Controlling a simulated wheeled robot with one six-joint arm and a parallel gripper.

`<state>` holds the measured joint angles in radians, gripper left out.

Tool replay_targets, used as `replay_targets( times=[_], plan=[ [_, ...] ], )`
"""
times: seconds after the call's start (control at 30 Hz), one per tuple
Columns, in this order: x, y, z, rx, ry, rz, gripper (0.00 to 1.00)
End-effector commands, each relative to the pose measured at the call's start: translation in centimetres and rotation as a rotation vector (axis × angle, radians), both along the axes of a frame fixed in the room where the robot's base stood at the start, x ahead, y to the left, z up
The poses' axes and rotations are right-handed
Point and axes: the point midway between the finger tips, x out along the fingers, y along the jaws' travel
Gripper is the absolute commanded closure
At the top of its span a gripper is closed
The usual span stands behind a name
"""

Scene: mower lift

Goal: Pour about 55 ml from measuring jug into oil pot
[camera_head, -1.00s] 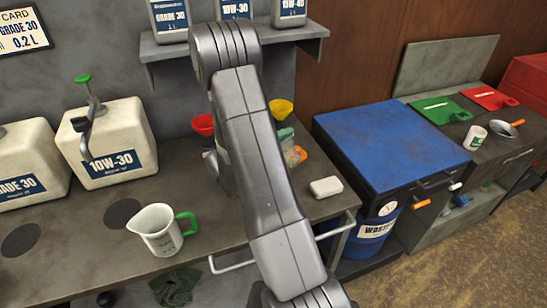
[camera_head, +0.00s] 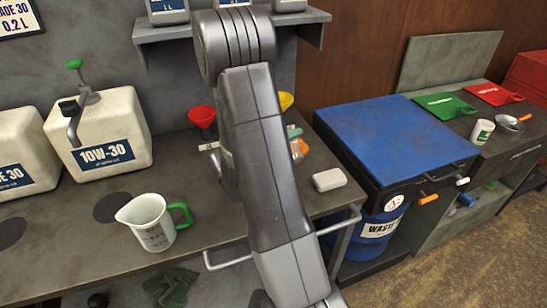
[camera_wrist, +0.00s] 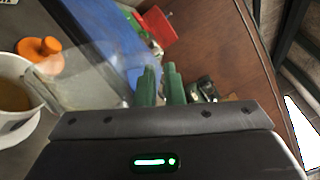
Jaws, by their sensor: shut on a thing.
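A pale measuring jug (camera_head: 150,224) with a green handle stands upright on the bench in the head view, clear of my arm. A white vessel (camera_wrist: 14,128) with brown liquid is cut off by the left edge, near an orange knob-like thing (camera_wrist: 38,48). I cannot tell if this vessel is the oil pot. In the head view my arm hides my gripper.
A 10W-30 container (camera_head: 98,135) with a pump stands at the back left. A red funnel (camera_head: 201,117) and a white block (camera_head: 329,179) flank my arm. A blue-topped waste drum station (camera_head: 392,140) stands right of the bench (camera_head: 205,190).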

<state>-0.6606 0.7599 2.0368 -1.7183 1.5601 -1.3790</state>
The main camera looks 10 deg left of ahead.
Motion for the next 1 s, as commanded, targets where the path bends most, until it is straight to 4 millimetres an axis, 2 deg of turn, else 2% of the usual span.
replay_targets(
  times=[1.0],
  plan=[
    [-0.11,-0.11,0.11,0.016,-0.016,0.0,1.0]
  ],
)
